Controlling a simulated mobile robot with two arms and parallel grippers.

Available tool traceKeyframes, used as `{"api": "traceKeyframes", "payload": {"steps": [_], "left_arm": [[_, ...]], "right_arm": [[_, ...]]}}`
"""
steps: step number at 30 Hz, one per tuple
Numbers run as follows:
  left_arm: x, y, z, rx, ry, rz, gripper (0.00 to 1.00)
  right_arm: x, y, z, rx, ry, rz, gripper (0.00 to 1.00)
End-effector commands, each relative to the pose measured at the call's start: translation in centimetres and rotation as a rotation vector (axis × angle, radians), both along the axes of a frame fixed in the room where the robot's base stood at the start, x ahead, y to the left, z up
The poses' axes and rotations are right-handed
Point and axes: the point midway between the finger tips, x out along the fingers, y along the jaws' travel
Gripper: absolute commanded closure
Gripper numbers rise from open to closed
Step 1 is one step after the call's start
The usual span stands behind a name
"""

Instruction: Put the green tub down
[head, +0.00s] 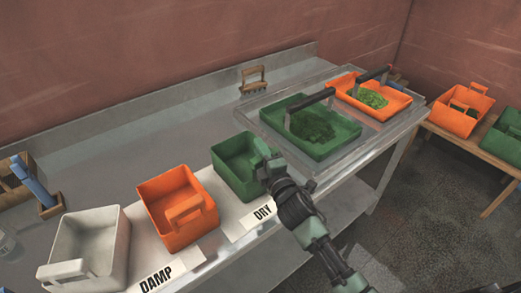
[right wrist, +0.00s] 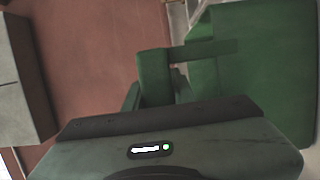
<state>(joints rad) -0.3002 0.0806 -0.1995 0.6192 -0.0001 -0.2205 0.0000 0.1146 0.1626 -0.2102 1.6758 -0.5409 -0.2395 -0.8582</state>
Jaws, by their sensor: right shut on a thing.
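The green tub (head: 232,158) is upright at the front of the steel bench, behind the DRY label (head: 262,212) and right of an orange tub. My right gripper (head: 264,160) is shut on the tub's handle at its front right side. In the right wrist view the tub (right wrist: 275,70) fills the right side, with its handle (right wrist: 215,48) reaching to the gripper (right wrist: 160,75). I cannot tell whether the tub's base touches the bench, as its lower part is partly behind my arm. My left gripper is not in view.
An orange tub (head: 163,187) and a white tub (head: 88,228) stand left, near the DAMP label (head: 158,277). A green tray (head: 345,140) and an orange tray (head: 395,103), both with green contents, sit right. The bench middle behind the tubs is clear.

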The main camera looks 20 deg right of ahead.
Motion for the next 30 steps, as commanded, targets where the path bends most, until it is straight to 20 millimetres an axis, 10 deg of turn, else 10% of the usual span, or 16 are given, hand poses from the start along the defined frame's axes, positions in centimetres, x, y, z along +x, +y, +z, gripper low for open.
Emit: {"api": "traceKeyframes", "payload": {"steps": [7, 8, 10, 21, 30], "left_arm": [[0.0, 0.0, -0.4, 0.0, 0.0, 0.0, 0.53], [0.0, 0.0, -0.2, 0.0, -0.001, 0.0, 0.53], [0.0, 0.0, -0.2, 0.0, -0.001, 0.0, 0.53], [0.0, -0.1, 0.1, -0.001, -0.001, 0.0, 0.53], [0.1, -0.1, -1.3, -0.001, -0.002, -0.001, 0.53]], "right_arm": [[0.0, 0.0, -0.2, 0.0, -0.003, 0.0, 1.0], [0.0, 0.0, -0.2, 0.0, -0.001, 0.0, 0.66], [0.0, 0.0, -0.2, 0.0, 0.0, 0.0, 0.53], [-0.1, 0.0, 0.2, 0.0, 0.0, -0.001, 0.53], [-5.6, -0.4, -0.3, 0.0, 0.001, 0.0, 0.53]]}}
